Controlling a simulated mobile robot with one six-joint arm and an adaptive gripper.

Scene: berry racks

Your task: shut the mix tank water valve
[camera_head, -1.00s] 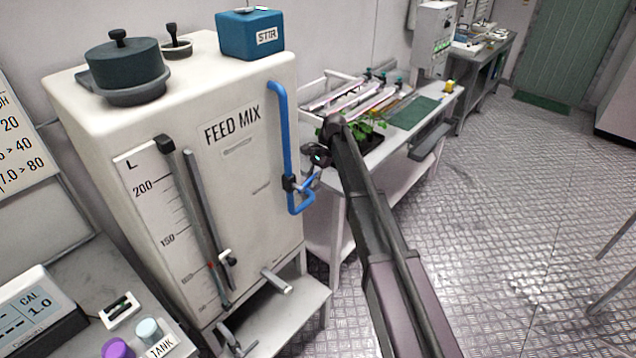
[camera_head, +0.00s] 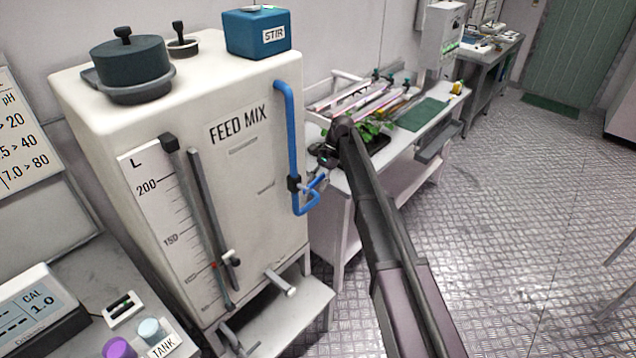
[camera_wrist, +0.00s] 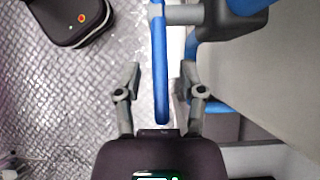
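The off-white feed mix tank (camera_head: 250,190) stands left of centre in the head view. A blue pipe (camera_head: 291,130) runs down its right side to a dark valve body (camera_head: 293,184), which also shows in the wrist view (camera_wrist: 238,24). In the wrist view, a grey stem (camera_wrist: 183,15) joins the valve body to a long blue lever (camera_wrist: 160,75). My gripper (camera_wrist: 160,78) is open, with one finger on each side of the lever and visible gaps. In the head view, my gripper (camera_head: 322,176) is small beside the valve, and its contact there is unclear.
A white bench (camera_head: 400,150) with trays and green plants stands behind my arm. A grey step (camera_head: 290,315) and a tap (camera_head: 281,283) are low at the tank's front. A side table with a meter (camera_head: 38,310) is at lower left. The floor at right is clear.

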